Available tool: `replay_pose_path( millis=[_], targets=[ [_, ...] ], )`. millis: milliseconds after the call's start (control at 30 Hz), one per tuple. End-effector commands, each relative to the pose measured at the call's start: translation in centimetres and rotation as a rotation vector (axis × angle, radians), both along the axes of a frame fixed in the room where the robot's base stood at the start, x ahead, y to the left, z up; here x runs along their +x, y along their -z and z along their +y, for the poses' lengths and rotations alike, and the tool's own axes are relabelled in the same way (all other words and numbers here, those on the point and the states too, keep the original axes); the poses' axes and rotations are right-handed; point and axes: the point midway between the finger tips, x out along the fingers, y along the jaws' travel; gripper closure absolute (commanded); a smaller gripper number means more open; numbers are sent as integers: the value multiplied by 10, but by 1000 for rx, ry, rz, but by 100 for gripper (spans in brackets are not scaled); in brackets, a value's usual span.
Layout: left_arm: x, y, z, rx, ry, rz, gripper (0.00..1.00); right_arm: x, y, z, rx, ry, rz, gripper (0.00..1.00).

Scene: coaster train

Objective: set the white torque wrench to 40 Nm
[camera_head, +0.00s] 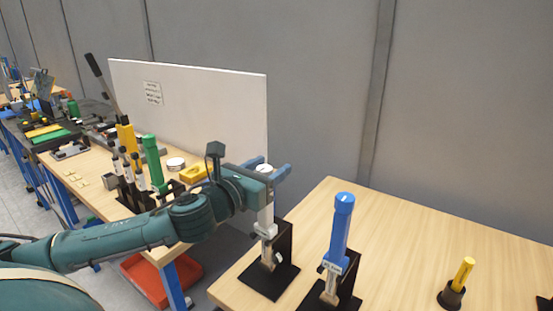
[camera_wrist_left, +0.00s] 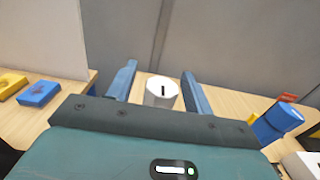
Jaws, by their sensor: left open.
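The white torque wrench (camera_head: 266,224) stands upright in a black holder (camera_head: 286,262) on the near wooden table, below my left gripper. Its white round end with a dark mark (camera_wrist_left: 162,91) shows in the left wrist view. My left gripper (camera_head: 268,168) is open. In the left wrist view its two blue fingers (camera_wrist_left: 158,72) stand on either side of the white end, with gaps visible. In the head view the gripper partly hides the wrench's top. I cannot read its torque setting. My right gripper is not in view.
A blue torque wrench (camera_head: 339,232) stands in a similar holder just to the right. A yellow tool (camera_head: 463,272) stands in a black cup farther right. Behind left, another table holds several tools before a white panel (camera_head: 205,110). The near table's back middle (camera_head: 420,215) is clear.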

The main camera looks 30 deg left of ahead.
Motion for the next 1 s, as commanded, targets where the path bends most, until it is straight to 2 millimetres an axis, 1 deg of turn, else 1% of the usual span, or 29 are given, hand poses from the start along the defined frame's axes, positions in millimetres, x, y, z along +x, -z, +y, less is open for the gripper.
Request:
replay_pose_path(
  millis=[467, 1000],
  targets=[
    [-2, 0, -3, -1, -1, 0, 49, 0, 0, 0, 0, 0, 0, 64],
    [-2, 0, -3, 0, -1, 0, 93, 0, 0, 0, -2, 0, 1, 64]
  ],
)
